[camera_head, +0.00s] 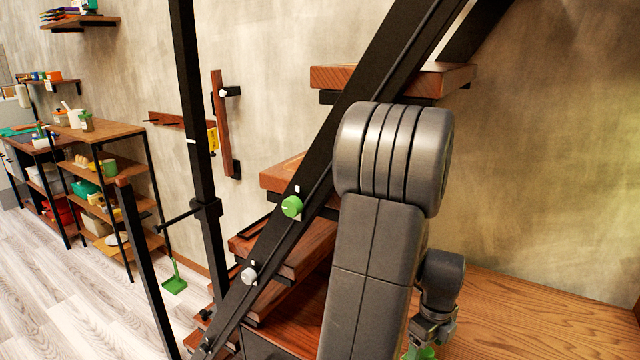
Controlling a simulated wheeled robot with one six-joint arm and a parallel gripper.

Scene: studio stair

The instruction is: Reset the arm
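My arm, dark grey, rises large in the middle right of the head view, bent over at its top. Its far end comes down behind it to my gripper (432,332) at the lower right, in front of a wooden surface. A small green thing (421,353) shows right below my gripper at the bottom edge. It is cut off by the frame, and I cannot tell whether the fingers are shut on it.
A black stair rail (352,115) with a green knob (291,206) and a white knob (249,275) slants behind my arm. Wooden steps (400,79) climb behind it. A wooden surface (540,315) lies at right. A stocked shelf (105,130) stands left; floor there is open.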

